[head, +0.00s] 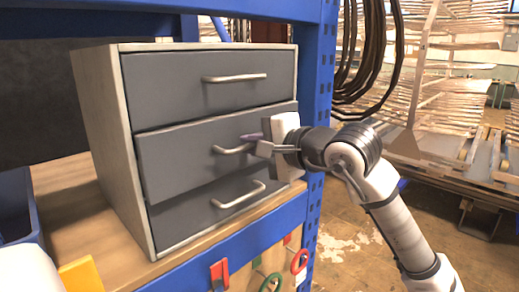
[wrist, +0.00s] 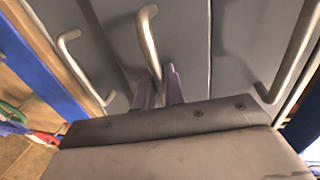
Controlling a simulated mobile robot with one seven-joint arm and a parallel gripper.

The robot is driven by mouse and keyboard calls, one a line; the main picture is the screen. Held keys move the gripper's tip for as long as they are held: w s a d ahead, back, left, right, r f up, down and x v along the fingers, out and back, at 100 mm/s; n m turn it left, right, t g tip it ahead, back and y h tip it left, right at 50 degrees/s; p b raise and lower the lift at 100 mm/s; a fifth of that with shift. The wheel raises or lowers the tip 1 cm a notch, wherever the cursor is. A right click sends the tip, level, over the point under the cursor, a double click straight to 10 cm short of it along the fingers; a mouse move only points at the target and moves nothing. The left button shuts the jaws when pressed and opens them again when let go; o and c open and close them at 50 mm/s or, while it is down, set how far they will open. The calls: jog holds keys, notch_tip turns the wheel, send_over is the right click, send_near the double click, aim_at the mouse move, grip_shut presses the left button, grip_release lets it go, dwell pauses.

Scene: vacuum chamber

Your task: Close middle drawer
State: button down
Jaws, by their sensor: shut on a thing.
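The grey-fronted drawer cabinet (head: 110,140) stands on a wooden shelf in the head view. Its middle drawer (head: 170,160) sticks out past the top and bottom drawer fronts, so it is partly open. My gripper (head: 254,144) is at the right part of the middle drawer's handle (head: 227,150). In the wrist view the purple fingers of my gripper (wrist: 160,82) are shut on one end of this curved metal handle (wrist: 149,35). My wrist hides the right end of the middle drawer in the head view.
The top drawer (head: 195,82) looks shut; the bottom drawer (head: 180,222) sits below. A blue rack post (head: 318,90) stands right of the cabinet. Red and green-handled tools (head: 271,283) hang on the shelf's front edge. Dark cables (head: 375,60) hang at the right.

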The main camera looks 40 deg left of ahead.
jog(key=shift+r+x, duration=0.2)
jog(key=shift+x, duration=0.8)
jog(key=c, duration=1.6)
grip_release()
jog(key=shift+a, duration=0.2)
jog(key=shift+c, duration=0.2)
jog(key=shift+d, duration=0.2)
jog(key=b+v, duration=0.4)
jog(key=v, duration=0.9)
jog(key=shift+d, duration=0.3)
